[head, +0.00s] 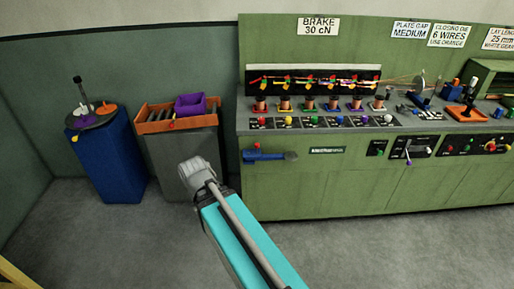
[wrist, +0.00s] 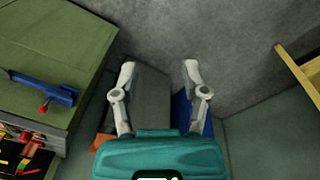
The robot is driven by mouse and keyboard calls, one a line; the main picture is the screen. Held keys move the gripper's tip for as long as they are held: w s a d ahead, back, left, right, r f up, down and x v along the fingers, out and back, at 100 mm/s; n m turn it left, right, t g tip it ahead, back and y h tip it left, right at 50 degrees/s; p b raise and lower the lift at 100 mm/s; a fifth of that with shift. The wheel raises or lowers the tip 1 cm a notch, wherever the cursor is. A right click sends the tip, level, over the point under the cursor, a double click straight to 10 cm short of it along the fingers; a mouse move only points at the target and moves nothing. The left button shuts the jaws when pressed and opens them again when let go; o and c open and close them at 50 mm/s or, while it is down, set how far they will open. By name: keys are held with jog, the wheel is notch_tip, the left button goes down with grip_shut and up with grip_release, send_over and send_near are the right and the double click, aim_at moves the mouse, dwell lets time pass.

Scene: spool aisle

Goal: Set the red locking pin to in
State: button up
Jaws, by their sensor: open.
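A small red pin (head: 257,146) stands on a blue lever-like fitting (head: 265,156) on the green machine's front. In the wrist view, the red pin (wrist: 44,107) shows on the blue fitting (wrist: 42,88) at the left. How far in the pin sits cannot be told. My gripper (wrist: 159,68) is open and empty, with its two pale fingers apart. The fitting is well to the left of the fingers in the wrist view, not touched. In the head view, my teal arm rises in front of the machine, and the fingers cannot be made out.
The green machine (head: 330,185) fills the right side, with spools and coloured knobs above the fitting. A grey cabinet with an orange tray (head: 152,127) and purple bin (head: 190,104) stands left of it. Grey floor (head: 330,245) in front is clear.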

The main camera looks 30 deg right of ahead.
jog(key=w+d+f+n+t+h+b, duration=0.25)
jog(key=w+d+f+b, duration=0.3)
jog(key=d, duration=0.35)
jog(key=n+t+h+b, duration=0.9)
jog(key=n+t+b, duration=0.1)
jog(key=n+b, duration=1.3)
send_near(256, 146)
jog(key=s+a+n, duration=0.1)
jog(key=s, duration=0.1)
jog(key=shift+a+y+p, duration=0.2)
jog(key=shift+y+p, duration=0.05)
jog(key=shift+p, duration=0.1)
jog(key=x, duration=1.3)
jog(key=shift+w+d, duration=0.25)
jog(key=shift+d, duration=0.05)
